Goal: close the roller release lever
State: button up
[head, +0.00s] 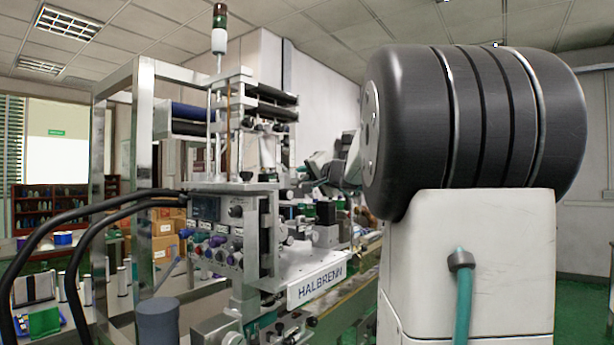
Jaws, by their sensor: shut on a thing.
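The labelling machine (258,230) with its white HALBRENN plate (316,284) stands left of centre. My gripper (312,168) shows small and partly hidden behind my arm's big black joint, at the machine's right side. It is shut on a small part there, apparently the roller release lever. The lever itself is too small and too covered to make out, so I cannot tell its angle. Dark rollers (272,105) sit on the machine's upper frame, left of my gripper. A control panel with coloured knobs (215,245) is on its front.
My own black and white arm link fills the right side and hides what lies behind it. A metal frame (146,150) stands at the left, and thick black cables (75,218) arch in front. A signal tower (219,45) rises above the machine. Cardboard boxes (160,245) stand behind.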

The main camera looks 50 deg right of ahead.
jog(key=shift+d+f+m+g+y, duration=0.15)
jog(key=shift+f+m+g, duration=0.2)
jog(key=shift+f+m, duration=0.45)
jog(key=shift+f+m+g+y, duration=0.15)
jog(key=shift+f+m+g, duration=0.2)
jog(key=shift+m, duration=0.85)
jog(key=o, duration=1)
jog(key=v, duration=0.7)
jog(key=shift+s, duration=0.4)
